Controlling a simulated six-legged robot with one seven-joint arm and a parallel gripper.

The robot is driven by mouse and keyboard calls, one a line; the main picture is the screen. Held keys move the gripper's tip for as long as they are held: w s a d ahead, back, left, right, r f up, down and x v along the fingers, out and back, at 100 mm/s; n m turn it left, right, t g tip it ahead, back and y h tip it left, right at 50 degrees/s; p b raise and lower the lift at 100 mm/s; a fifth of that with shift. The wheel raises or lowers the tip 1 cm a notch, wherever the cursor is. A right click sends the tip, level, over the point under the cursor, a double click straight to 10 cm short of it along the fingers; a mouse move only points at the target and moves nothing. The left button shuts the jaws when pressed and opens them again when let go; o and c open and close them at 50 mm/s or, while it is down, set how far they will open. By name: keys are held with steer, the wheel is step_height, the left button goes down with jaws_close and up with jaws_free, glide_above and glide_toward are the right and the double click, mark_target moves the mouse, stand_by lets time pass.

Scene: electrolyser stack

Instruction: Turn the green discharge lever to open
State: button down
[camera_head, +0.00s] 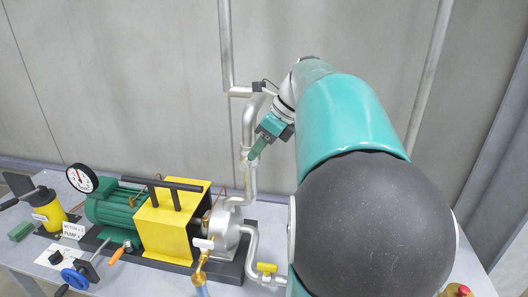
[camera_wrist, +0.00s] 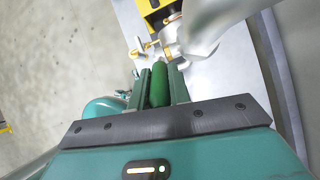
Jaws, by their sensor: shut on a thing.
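The green discharge lever (camera_wrist: 159,86) lies lengthwise between the two fingers of my gripper (camera_wrist: 160,74) in the wrist view. The fingers are shut on it, one on each side. In the head view my gripper (camera_head: 257,150) is beside the upright discharge pipe (camera_head: 249,122), above the pump. The lever and fingers are small and similar in colour there, so I cannot tell them apart. The lever's pivot is not clear in either view.
Below stand the silver pump casing (camera_head: 225,231), a yellow guard (camera_head: 168,228), a green motor (camera_head: 112,212) and a pressure gauge (camera_head: 82,178) on a grey table (camera_head: 225,286). A yellow-handled valve (camera_head: 267,268) is on the lower right pipe. A grey wall (camera_head: 130,80) stands behind.

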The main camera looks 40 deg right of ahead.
steer(key=shift+w+a+r+g+h, duration=0.25)
steer(key=shift+w+a+g+h, duration=0.1)
steer(key=shift+g+h, duration=0.3)
steer(key=c, duration=1.3)
jaws_free()
steer(key=v, duration=1.3)
steer(key=shift+d+r, duration=0.2)
steer(key=shift+r, duration=0.2)
